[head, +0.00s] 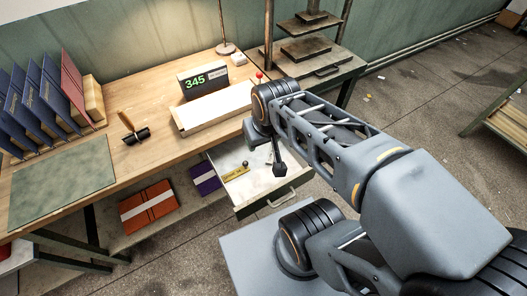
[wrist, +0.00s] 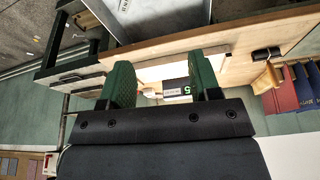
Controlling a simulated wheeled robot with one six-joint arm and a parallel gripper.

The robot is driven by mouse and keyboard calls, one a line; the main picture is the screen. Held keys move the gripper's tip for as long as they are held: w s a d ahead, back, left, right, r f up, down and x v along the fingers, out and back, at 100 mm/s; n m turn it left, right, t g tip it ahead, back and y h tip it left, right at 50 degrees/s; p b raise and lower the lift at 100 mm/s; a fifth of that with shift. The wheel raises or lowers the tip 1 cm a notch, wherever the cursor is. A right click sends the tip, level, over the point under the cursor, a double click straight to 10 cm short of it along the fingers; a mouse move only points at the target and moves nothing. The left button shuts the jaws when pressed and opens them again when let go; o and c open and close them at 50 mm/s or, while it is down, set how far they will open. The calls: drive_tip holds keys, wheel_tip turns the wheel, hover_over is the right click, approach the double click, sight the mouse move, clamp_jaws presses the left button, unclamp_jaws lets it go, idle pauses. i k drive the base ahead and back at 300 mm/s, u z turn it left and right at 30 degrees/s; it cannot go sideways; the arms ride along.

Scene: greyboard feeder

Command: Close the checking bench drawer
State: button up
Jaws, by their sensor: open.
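The checking bench drawer (head: 258,187) stands pulled out below the bench's front edge in the head view. Its pale inside holds a yellow strip (head: 235,172) and a small dark knobbed item (head: 245,163). Its front carries a pale bar handle (head: 281,200). My gripper (head: 280,169) hangs over the drawer's right part, behind the handle in the picture; whether it touches the drawer I cannot tell. In the wrist view my gripper (wrist: 161,66) shows two green fingers spread apart with nothing held between them. The handle is not clear in that view.
The wooden bench top (head: 160,95) carries a 345 display (head: 203,82), a pale box (head: 214,108), a roller (head: 135,134), a green mat (head: 62,180) and blue binders (head: 30,108). A press stand (head: 318,62) is behind. An orange pack (head: 149,206) lies on the lower shelf.

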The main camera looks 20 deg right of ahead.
sight(249, 193)
drive_tip(key=k, duration=1)
drive_tip(key=u, duration=1.4)
drive_tip(key=i, duration=1.1)
drive_tip(key=z, duration=2.6)
